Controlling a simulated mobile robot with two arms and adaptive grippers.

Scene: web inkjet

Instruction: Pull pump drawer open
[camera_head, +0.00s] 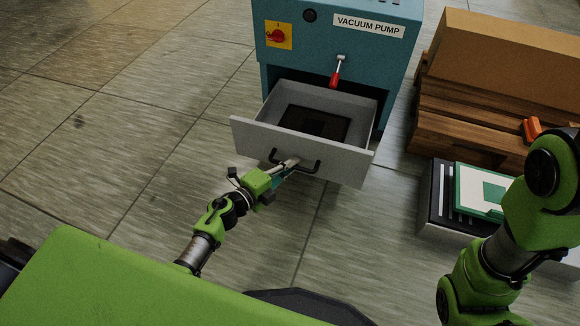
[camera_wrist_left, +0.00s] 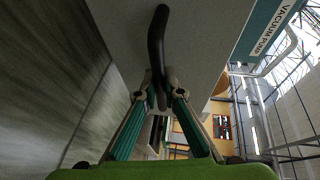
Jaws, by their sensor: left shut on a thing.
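The pump drawer (camera_head: 345,160) is a grey drawer standing pulled out from the teal vacuum pump cabinet (camera_head: 300,62). A dark rectangular thing (camera_head: 314,123) shows on its floor. Its black handle (camera_head: 311,168) is on the front panel. My left gripper (camera_head: 289,166) is shut on the left part of the handle. In the left wrist view, the dark handle (camera_wrist_left: 157,42) runs down between the two fingers (camera_wrist_left: 159,93) of that gripper. My right arm shows at the right edge, but its gripper is out of view.
A red lever (camera_head: 334,77) and a red knob on a yellow plate (camera_head: 278,36) are on the cabinet front. A pallet with a cardboard box (camera_head: 500,55) and a grey bin (camera_head: 430,208) with green-edged items stand at the right. The floor left of the drawer is clear.

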